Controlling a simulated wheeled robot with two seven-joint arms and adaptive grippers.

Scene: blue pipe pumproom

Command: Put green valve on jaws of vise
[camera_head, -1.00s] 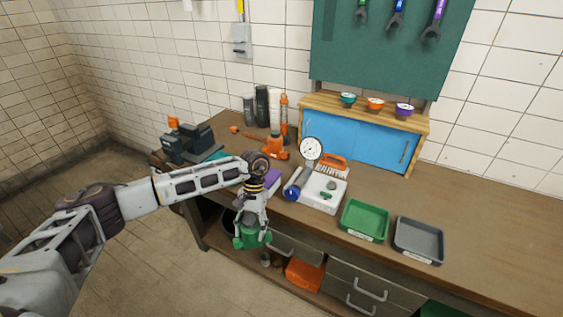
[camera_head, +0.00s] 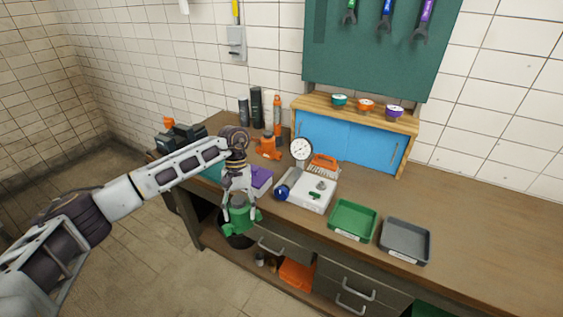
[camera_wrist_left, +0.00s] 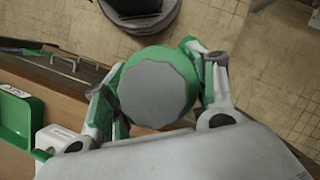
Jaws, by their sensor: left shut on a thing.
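The green valve (camera_head: 240,222) hangs in my left gripper (camera_head: 239,203), in front of the workbench's front edge. In the left wrist view the green valve (camera_wrist_left: 160,88) shows its grey scalloped cap, with the fingers of my left gripper (camera_wrist_left: 160,95) shut on either side. The vise (camera_head: 178,142) is dark and stands at the far left end of the bench, up and left of the valve. My left forearm partly hides the vise, and its jaws are hard to make out. My right gripper is not in view.
A purple box (camera_head: 260,180) and a white device with a gauge (camera_head: 303,193) stand near the gripper. An orange tool (camera_head: 268,147) and several bottles stand behind. A green tray (camera_head: 353,220) and a grey tray (camera_head: 404,242) lie to the right. Drawers lie below the bench top.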

